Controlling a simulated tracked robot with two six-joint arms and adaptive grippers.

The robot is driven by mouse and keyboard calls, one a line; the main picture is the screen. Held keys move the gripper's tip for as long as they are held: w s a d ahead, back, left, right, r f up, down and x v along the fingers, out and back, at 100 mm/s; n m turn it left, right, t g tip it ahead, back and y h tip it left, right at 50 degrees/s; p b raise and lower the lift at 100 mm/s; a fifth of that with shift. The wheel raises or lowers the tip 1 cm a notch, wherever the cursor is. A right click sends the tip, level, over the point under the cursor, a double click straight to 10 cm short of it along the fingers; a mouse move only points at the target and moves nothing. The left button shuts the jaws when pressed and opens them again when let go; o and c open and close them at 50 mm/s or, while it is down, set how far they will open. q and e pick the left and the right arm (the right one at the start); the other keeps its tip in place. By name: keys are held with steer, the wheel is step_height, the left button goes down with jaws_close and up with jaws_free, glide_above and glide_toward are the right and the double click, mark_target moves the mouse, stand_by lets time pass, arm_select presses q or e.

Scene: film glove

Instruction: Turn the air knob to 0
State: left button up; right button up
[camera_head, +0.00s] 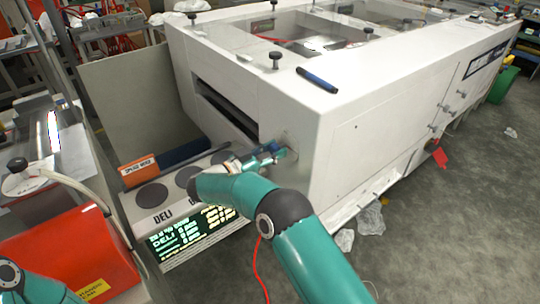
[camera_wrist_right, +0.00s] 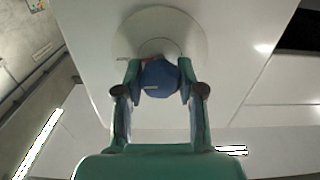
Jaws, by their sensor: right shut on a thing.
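The air knob (camera_wrist_right: 160,78) is a blue, faceted knob on a round pale dial plate (camera_wrist_right: 187,34) in the right wrist view. My right gripper (camera_wrist_right: 160,84) has a finger on each side of the knob and is shut on it. In the head view the right gripper (camera_head: 272,152) reaches the near end face of the large white machine (camera_head: 345,110). There the arm and gripper largely hide the knob. The dial's markings are too small to read. My left gripper is not in view; only part of my left arm shows at the bottom left.
A panel with round dark discs (camera_head: 151,195) and a lit display (camera_head: 190,236) lies left of my right arm. An orange box (camera_head: 138,170) stands behind it. A red machine (camera_head: 75,255) is at the lower left. Crumpled plastic (camera_head: 371,218) lies on the floor at right.

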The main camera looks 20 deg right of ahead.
steer(key=n+b, duration=0.1)
steer(key=b, duration=0.1)
steer(key=n+b, duration=0.1)
steer(key=b, duration=0.1)
steer(key=n+b, duration=0.1)
steer(key=b, duration=0.1)
steer(key=shift+d+f, duration=0.25)
steer(key=shift+f, duration=0.1)
steer(key=n+b, duration=0.1)
steer(key=n, duration=0.2)
steer(key=shift+r+b, duration=0.25)
steer(key=shift+b, duration=0.15)
steer(key=shift+n, duration=0.9)
steer(key=n, duration=0.2)
steer(key=shift+r+n, duration=0.15)
steer(key=shift+n, duration=0.15)
steer(key=n, duration=0.3)
steer(key=shift+n+p, duration=0.3)
steer(key=shift+p, duration=0.05)
steer(key=shift+n+p, duration=0.45)
steer(key=shift+n, duration=1.05)
steer(key=o, duration=1.1)
steer(key=shift+w+f, duration=0.1)
steer(key=shift+f, duration=0.1)
steer(key=shift+o, duration=0.3)
steer(key=shift+a, duration=0.1)
